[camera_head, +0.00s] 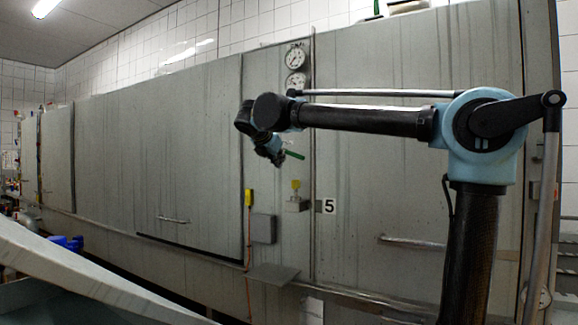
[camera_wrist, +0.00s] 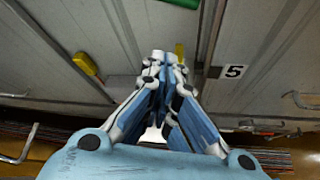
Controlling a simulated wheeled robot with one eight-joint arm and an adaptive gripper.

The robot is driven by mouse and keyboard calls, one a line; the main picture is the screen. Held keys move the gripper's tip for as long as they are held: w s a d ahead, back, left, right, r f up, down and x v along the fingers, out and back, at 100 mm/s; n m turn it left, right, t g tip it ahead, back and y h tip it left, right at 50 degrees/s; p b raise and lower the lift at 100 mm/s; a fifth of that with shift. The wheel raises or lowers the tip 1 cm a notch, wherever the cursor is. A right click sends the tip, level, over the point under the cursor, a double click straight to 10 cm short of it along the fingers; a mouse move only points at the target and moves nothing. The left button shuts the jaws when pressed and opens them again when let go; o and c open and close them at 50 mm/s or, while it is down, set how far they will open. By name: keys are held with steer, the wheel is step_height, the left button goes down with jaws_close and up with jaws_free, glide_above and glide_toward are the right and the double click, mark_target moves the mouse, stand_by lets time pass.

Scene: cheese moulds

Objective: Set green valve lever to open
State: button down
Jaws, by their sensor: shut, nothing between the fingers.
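The green valve lever (camera_head: 294,155) shows as a short bar beside my gripper (camera_head: 279,161), in front of the grey panel. It tilts slightly down to the right in the head view. In the wrist view the green lever (camera_wrist: 182,2) is cut off by the top edge, beyond the fingertips. My gripper (camera_wrist: 160,58) is shut and empty, its fingertips together. The valve body behind the lever is hidden, and I cannot tell whether the gripper touches the lever.
Two round gauges (camera_head: 295,68) sit above on the panel. Below are a yellow-topped fitting (camera_head: 296,201), a yellow switch (camera_head: 248,198), a grey box (camera_head: 264,228) and a small shelf (camera_head: 272,275). A "5" sign (camera_head: 329,206) is at right. A pale slanted surface (camera_head: 70,270) fills the lower left.

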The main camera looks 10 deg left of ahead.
mark_target(294, 154)
steer(key=x, duration=1)
steer(key=shift+w+d+r, duration=0.1)
steer(key=shift+d+r, duration=0.15)
steer(key=shift+r, duration=0.4)
steer(key=shift+s+d+r, duration=0.1)
steer(key=shift+d+r, duration=0.2)
steer(key=shift+r, duration=0.35)
steer(key=shift+w+d+r, duration=0.1)
steer(key=shift+d+r, duration=0.15)
steer(key=shift+r, duration=0.4)
steer(key=shift+a, duration=0.1)
